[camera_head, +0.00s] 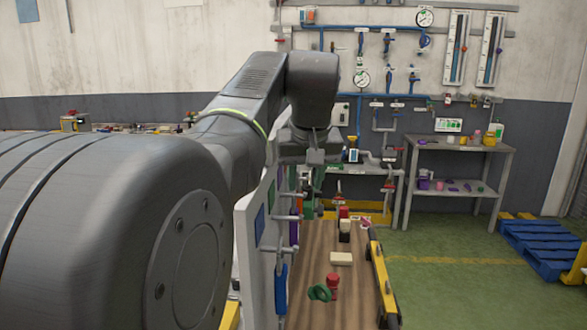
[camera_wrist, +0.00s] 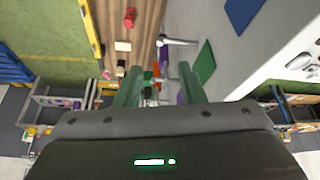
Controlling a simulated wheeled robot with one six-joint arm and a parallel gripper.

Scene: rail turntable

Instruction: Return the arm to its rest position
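My arm reaches forward across the left and middle of the head view, with its end bent down beside an upright pale panel (camera_head: 247,262). My gripper (camera_head: 309,200) hangs above a brown wooden surface (camera_head: 315,250), small and partly dark in that view. In the wrist view my gripper (camera_wrist: 160,78) shows two green fingers spread apart. I see nothing held between them, only distant things in the gap.
On the wooden surface are a red object (camera_head: 333,286), a green ring-like object (camera_head: 319,293) and a cream block (camera_head: 341,258). A yellow rail (camera_head: 381,280) borders its right side. A grey shelf table (camera_head: 459,198) and blue pallet (camera_head: 541,245) stand right; green floor between is clear.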

